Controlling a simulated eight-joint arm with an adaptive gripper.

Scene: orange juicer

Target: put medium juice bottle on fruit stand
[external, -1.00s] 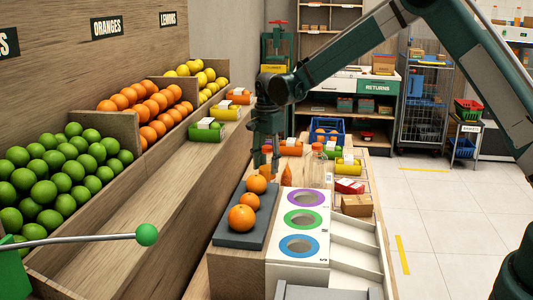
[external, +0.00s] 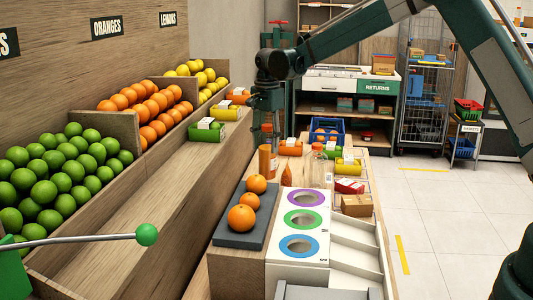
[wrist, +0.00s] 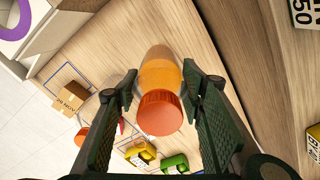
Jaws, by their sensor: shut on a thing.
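The medium juice bottle (external: 265,161), orange with an orange-red cap, hangs upright between the fingers of my gripper (external: 266,138). In the wrist view the bottle (wrist: 160,75) is between both fingers of my gripper (wrist: 160,100), with its cap (wrist: 160,113) toward the camera. My gripper is shut on it. The bottle appears raised beside the counter's left edge; its exact height is hard to tell.
A large clear bottle (external: 320,170) and a small orange bottle (external: 286,176) stand on the counter to the right. Oranges (external: 241,218) lie on a dark tray in front. Green (external: 207,130) and yellow packs sit on the stand's ledge; its nearer stretch is clear.

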